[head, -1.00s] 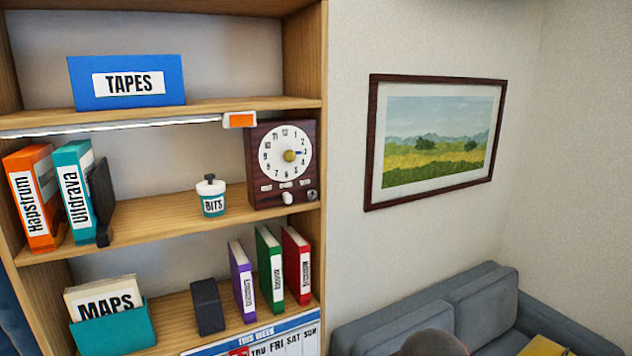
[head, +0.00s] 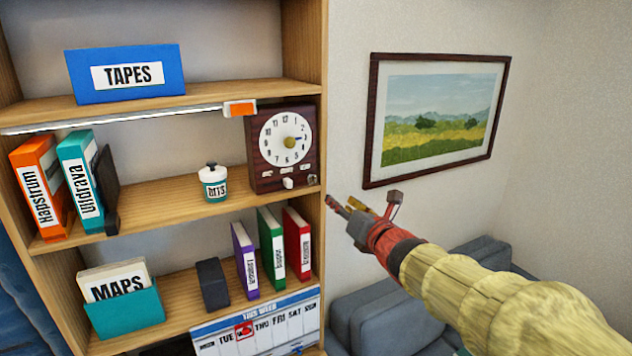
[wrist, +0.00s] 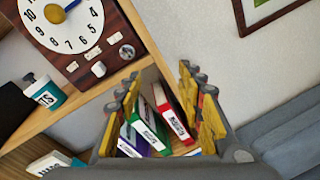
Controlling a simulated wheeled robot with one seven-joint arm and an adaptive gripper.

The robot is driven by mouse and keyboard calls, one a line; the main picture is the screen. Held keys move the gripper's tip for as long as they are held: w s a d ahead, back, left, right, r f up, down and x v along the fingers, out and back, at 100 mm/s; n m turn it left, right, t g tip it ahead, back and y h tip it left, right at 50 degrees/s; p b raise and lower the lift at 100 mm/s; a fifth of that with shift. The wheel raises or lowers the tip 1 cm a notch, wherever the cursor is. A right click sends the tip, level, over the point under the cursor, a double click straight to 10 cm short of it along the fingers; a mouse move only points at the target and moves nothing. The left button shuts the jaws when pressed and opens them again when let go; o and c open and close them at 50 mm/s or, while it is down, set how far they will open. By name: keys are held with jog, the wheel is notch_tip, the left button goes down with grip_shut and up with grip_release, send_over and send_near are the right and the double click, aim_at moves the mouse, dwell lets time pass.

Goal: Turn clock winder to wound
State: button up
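The clock (head: 257,170) is a dark wood box with a white dial, at the right end of the middle shelf. Below the dial is a row of small labels, too small to read. A white knob (head: 288,183) sits under the middle label, and a round metal fitting (head: 312,179) is at the lower right corner; I cannot tell which is the winder. Both the knob (wrist: 98,69) and the fitting (wrist: 127,52) show in the wrist view. My gripper (head: 366,204) is right of the shelf, apart from the clock. Its fingers (wrist: 160,88) are spread and empty.
A BITS jar (head: 214,184) stands left of the clock. Purple, green and red books (head: 298,245) stand on the shelf below. The shelf's right side post (head: 321,215) is beside the clock. A framed picture (head: 371,120) hangs right; a grey sofa (head: 350,310) is below.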

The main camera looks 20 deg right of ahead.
aim_at(313, 179)
jog(key=shift+w+a+r+n+t+y+p, duration=0.15)
jog(key=shift+w+a+r+n+y+p, duration=0.15)
jog(key=shift+w+a+r+n, duration=0.6)
jog(key=shift+w+a+r+n+t+y+p, duration=0.25)
jog(key=shift+w+a+n, duration=0.4)
jog(key=shift+w+n, duration=0.75)
jog(key=shift+w+a+r+n+t+y+p, duration=0.15)
jog(key=shift+w+a+r+n+y, duration=0.35)
jog(key=shift+w+a+n, duration=0.65)
jog(key=shift+w+d+r+m, duration=0.1)
jog(key=shift+w+d+m, duration=0.15)
jog(key=shift+d, duration=0.15)
jog(key=c, duration=0.4)
grip_shut()
